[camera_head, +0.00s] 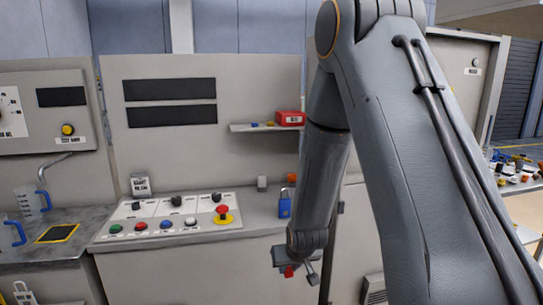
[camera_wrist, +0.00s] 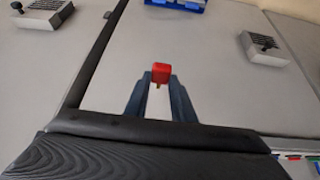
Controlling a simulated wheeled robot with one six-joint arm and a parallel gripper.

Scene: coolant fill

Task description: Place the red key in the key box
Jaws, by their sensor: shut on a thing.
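The red key (camera_wrist: 161,72) shows its red head between my fingertips in the wrist view, with a small brass-coloured part below it. My gripper (camera_wrist: 160,84) is shut on it. In the head view my gripper (camera_head: 299,274) hangs low in front of the console's front face, below the counter edge, with the red key (camera_head: 288,271) at its tip. A small red box (camera_head: 290,118) with a white label sits at the right end of the wall shelf, above and behind my gripper. It appears to be the key box; its label is too small to read and its inside is hidden.
The shelf (camera_head: 255,127) also carries small yellow and blue items. A blue padlock (camera_head: 285,206) stands at the counter's right end, close to my arm. The control panel (camera_head: 165,220) has coloured buttons and a red emergency knob (camera_head: 222,211). Jugs stand at left.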

